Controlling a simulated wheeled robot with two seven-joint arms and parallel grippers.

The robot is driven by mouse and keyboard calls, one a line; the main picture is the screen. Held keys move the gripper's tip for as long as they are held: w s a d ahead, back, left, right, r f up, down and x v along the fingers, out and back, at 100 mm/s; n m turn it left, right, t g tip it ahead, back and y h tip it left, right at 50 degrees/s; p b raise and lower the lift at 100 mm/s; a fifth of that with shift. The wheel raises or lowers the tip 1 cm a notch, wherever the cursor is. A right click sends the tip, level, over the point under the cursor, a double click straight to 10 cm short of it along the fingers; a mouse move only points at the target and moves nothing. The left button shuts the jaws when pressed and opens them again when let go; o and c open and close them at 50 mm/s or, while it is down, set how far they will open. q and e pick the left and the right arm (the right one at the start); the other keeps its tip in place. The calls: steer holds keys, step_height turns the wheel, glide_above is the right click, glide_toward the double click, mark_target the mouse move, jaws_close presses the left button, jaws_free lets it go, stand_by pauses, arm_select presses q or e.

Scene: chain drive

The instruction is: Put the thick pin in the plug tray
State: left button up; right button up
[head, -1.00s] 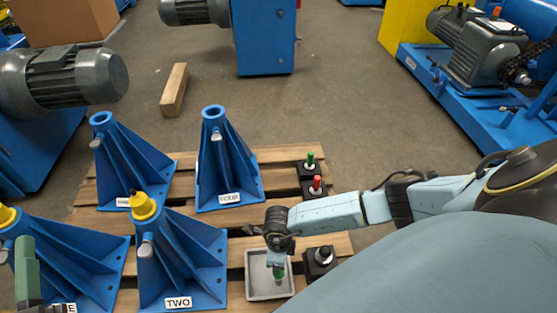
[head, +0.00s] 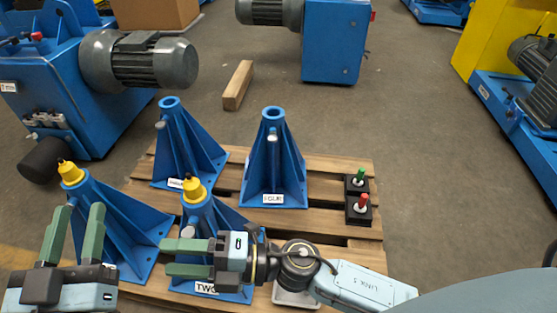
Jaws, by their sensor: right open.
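The plug tray (head: 294,301) is a grey tray low in the middle; my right arm covers most of it, and its contents are hidden. I cannot tell which part is the thick pin. Small grey pins show at the stands' necks, as on the stand marked FOUR (head: 273,180) and the stand marked TWO (head: 231,219). My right gripper (head: 166,257) is open, its green fingers pointing left across the front of stand TWO; I see nothing between them. My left gripper (head: 79,208) is open, fingers up, in front of the left stand (head: 121,222); nothing shows between them.
Yellow caps top the left stand and stand TWO. Another blue stand (head: 183,150) is behind. Black blocks hold a green-topped piece (head: 360,175) and a red-topped piece (head: 363,202) on the pallet's right.

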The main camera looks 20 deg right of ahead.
steer(key=w+d+r+m+t+h, duration=0.35)
steer(key=d+r+m+t, duration=0.5)
steer(key=m, duration=0.45)
steer(key=d+r+m+t+h, duration=0.3)
steer(key=d+m+h, duration=0.6)
steer(key=m, duration=0.5)
steer(key=shift+s+d+t, duration=0.2)
steer(key=shift+d+t, duration=0.25)
steer(key=shift+t, duration=0.1)
steer(key=shift+r, duration=0.1)
